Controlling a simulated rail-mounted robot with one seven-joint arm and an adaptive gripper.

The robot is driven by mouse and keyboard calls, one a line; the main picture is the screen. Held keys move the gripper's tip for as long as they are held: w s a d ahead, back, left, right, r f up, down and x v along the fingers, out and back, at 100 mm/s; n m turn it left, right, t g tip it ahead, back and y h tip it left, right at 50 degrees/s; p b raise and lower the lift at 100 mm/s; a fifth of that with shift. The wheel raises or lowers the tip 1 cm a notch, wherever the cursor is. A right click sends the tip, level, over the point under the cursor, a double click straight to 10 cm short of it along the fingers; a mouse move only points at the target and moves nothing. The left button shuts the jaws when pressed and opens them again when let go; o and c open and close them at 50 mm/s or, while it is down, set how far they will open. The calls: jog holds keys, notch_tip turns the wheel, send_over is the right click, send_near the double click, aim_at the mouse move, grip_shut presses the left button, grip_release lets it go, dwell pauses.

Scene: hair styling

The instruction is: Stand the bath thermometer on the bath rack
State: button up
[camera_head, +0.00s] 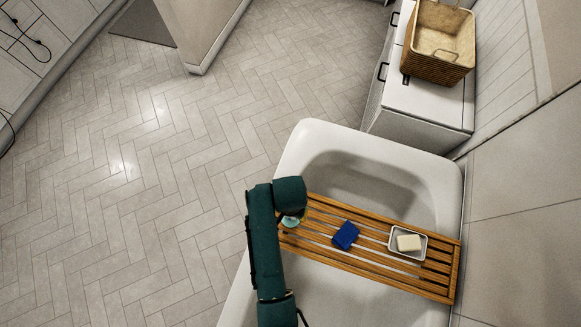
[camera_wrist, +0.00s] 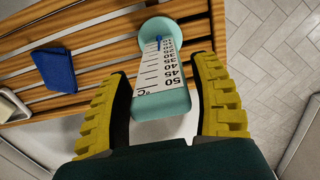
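The bath thermometer has a teal body and a white face with a black °C scale. In the wrist view the thermometer (camera_wrist: 165,85) is between the two yellow-ridged fingers of my gripper (camera_wrist: 160,66), its wide end toward the camera and its round end over the rack slats. It looks upright on the bath rack (camera_wrist: 105,50), but its contact with the slats is hard to tell. The fingers are apart, with gaps beside the thermometer. In the head view my gripper (camera_head: 297,215) is over the left end of the wooden rack (camera_head: 440,272), mostly hiding the thermometer (camera_head: 291,222).
The rack spans the white bathtub (camera_head: 310,135). A wicker basket (camera_head: 436,68) stands on a white cabinet (camera_head: 430,103) behind.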

jog(key=shift+o, duration=0.6)
notch_tip(320, 180, up, 12)
jog(key=shift+r, duration=0.1)
dwell(0.4)
jog(key=w+d+r+t+p, duration=0.1)
jog(key=w+d+r+t, duration=0.2)
jog(key=r, duration=0.4)
jog(key=w+r+t, duration=0.4)
jog(key=w+r, duration=0.2)
jog(key=r, duration=0.1)
jog(key=w+d+r+t+p, duration=0.1)
jog(key=w+d+r+t, duration=0.2)
jog(key=r, duration=0.5)
jog(key=s+r+n+t, duration=0.1)
jog(key=r+t, duration=0.3)
jog(key=r, duration=0.5)
jog(key=s+r+n+t, duration=0.1)
jog(key=s+r+t, duration=0.2)
jog(key=r, duration=0.6)
jog(key=s+r+n+t, duration=0.1)
jog(key=s+r+t, duration=0.1)
jog(key=r+t, duration=0.3)
notch_tip(320, 180, up, 4)
jog(key=shift+s+d, duration=0.3)
jog(key=shift+s, duration=0.1)
